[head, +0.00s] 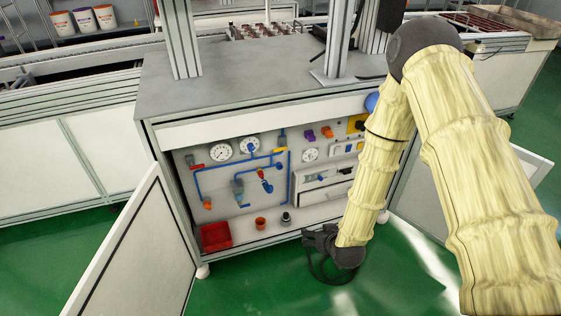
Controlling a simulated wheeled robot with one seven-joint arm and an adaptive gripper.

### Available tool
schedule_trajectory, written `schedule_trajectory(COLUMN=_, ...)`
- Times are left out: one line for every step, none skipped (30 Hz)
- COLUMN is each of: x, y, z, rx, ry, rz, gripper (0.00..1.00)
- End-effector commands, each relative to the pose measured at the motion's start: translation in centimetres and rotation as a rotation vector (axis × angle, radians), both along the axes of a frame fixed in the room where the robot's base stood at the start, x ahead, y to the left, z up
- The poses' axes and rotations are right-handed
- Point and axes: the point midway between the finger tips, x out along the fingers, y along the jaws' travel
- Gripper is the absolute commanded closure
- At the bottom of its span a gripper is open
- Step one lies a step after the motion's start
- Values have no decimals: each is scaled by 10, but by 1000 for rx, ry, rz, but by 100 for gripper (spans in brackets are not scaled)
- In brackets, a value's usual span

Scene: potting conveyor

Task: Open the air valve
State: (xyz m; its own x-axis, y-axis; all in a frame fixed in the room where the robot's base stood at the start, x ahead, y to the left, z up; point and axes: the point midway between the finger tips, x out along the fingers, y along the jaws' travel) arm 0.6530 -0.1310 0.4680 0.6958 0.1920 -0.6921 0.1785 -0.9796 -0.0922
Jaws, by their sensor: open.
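Inside the open cabinet, a panel (225,180) carries blue pipes and several valve-like fittings. They include a red-handled fitting (193,166) at upper left, a red and blue fitting (265,180) in the middle, a yellow-orange handled one (280,150) at upper right and an orange knob (207,204) at lower left. I cannot tell which one is the air valve. My gripper (309,238) is open, low in front of the cabinet's bottom edge, right of and below these fittings. It appears apart from them and empty. Its fingers are small and dark here.
Cabinet doors stand open at left (140,255) and right, behind my arm. A red bin (215,236), an orange pot (260,223) and a small dark item (286,219) sit on the cabinet floor. Gauges (221,151) are above. The grey worktop (260,75) overhangs the panel.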

Motion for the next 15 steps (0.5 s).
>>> schedule_trajectory(x=21, y=6, z=-10, rx=7, ry=-51, rz=7, gripper=23)
schedule_trajectory(x=32, y=10, z=-9, rx=12, ry=-82, rz=12, gripper=23)
schedule_trajectory(x=47, y=15, z=-7, rx=17, ry=-121, rz=18, gripper=23)
schedule_trajectory(x=57, y=19, z=-5, rx=22, ry=-151, rz=23, gripper=23)
schedule_trajectory(x=68, y=23, z=-3, rx=26, ry=-181, rz=28, gripper=23)
schedule_trajectory(x=82, y=27, z=1, rx=30, ry=-219, rz=33, gripper=23)
schedule_trajectory(x=92, y=31, z=4, rx=35, ry=-250, rz=36, gripper=23)
schedule_trajectory(x=102, y=34, z=7, rx=39, ry=-279, rz=40, gripper=23)
schedule_trajectory(x=114, y=39, z=11, rx=45, ry=-318, rz=45, gripper=23)
schedule_trajectory(x=124, y=43, z=15, rx=49, ry=-348, rz=50, gripper=23)
schedule_trajectory(x=133, y=47, z=19, rx=53, ry=-378, rz=54, gripper=23)
schedule_trajectory(x=145, y=51, z=24, rx=58, ry=-418, rz=58, gripper=23)
schedule_trajectory(x=153, y=54, z=28, rx=61, ry=-447, rz=62, gripper=23)
schedule_trajectory(x=162, y=58, z=33, rx=65, ry=-476, rz=65, gripper=23)
schedule_trajectory(x=172, y=62, z=40, rx=70, ry=-515, rz=68, gripper=23)
